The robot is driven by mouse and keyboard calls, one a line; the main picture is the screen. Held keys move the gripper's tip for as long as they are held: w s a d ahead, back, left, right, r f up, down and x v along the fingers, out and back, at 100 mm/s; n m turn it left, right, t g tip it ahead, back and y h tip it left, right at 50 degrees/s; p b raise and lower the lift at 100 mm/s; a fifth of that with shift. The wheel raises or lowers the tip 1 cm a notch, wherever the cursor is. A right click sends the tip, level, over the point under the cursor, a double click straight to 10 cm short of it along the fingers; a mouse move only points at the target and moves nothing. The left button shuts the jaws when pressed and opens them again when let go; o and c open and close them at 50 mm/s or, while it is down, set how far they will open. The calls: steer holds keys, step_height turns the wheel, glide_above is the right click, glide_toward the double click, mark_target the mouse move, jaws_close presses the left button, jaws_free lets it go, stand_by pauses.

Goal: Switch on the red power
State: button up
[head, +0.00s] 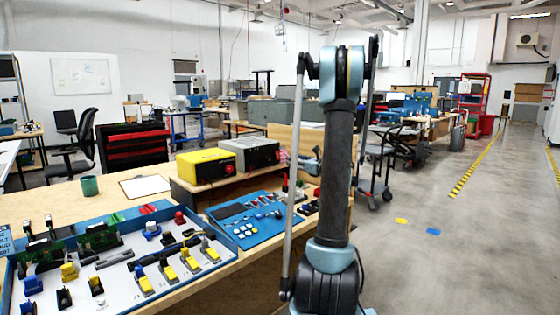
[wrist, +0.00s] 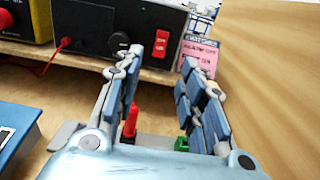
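A red rocker switch (wrist: 163,39) sits on the dark front panel of a box, to the right of a black knob (wrist: 119,41). In the head view the grey-topped box (head: 246,146) stands on a raised wooden shelf. My gripper (wrist: 174,58) is open, its two blue-padded fingers apart and pointing towards the panel. Nothing is held. In the head view my arm hides most of the gripper. The switch's on or off position is not clear.
A yellow box (head: 205,158) stands left of the grey-topped one. A pink sign (wrist: 199,55) stands right of the panel, beside a wooden wall (wrist: 270,75). A red upright part (wrist: 130,122) and a green part (wrist: 181,144) are low near the fingers. Blue panels (head: 243,236) lie in front.

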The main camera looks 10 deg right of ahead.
mark_target(278, 156)
steer(key=x, duration=0.9)
steer(key=shift+w+a, duration=0.1)
steer(key=shift+w, duration=0.05)
steer(key=shift+c, duration=0.3)
jaws_close()
